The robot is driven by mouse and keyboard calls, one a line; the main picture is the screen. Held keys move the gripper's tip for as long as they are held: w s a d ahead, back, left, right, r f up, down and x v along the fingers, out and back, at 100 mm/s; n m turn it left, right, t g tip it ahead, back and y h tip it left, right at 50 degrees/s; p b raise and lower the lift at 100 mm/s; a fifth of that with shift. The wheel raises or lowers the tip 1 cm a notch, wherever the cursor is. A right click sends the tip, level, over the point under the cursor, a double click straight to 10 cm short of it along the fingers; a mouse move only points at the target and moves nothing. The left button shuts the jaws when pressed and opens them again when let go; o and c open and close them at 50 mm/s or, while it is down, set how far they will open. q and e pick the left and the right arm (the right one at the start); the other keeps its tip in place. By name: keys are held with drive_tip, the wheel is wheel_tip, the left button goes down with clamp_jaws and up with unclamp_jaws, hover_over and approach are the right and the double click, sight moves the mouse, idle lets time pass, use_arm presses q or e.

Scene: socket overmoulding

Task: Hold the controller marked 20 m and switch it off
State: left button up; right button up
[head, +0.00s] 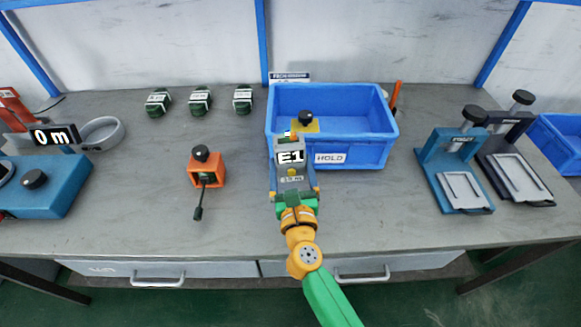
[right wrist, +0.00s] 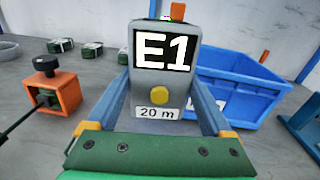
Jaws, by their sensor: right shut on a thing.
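The controller (head: 291,172) is a grey box with a lit display reading E1. Its label reads 20 m in the right wrist view (right wrist: 157,113), with a round yellow button (right wrist: 158,96) just above the label. My right gripper (head: 295,190) is shut on the controller, with one finger along each side. It holds the controller upright in front of the blue bin, display and button facing the wrist camera. The controller's back is hidden. My left gripper is not in view.
The blue bin labelled HOLD (head: 367,155) stands behind and right of the controller. An orange block with a black knob (head: 206,172) is to the left. Several dark green items (head: 200,100) lie at the back. Blue and black presses (head: 453,170) stand at right.

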drive_tip(key=shift+w+a+r+m, duration=0.15)
drive_tip(key=shift+a+r+m, duration=0.15)
drive_tip(key=shift+a+r, duration=0.4)
wheel_tip(320, 180, down, 11)
drive_tip(key=b, duration=1)
drive_tip(key=shift+a+r+b, duration=0.1)
drive_tip(key=shift+b, duration=0.25)
drive_tip(key=shift+f, duration=0.2)
drive_tip(key=shift+s, duration=0.2)
drive_tip(key=o, duration=1.1)
drive_tip(key=shift+n, duration=0.5)
drive_tip(key=s+d, duration=0.1)
drive_tip(key=s, duration=0.1)
drive_tip(key=s+d+f, duration=0.1)
drive_tip(key=s, duration=0.5)
drive_tip(key=shift+d+f, duration=0.35)
drive_tip(key=shift+d, duration=0.05)
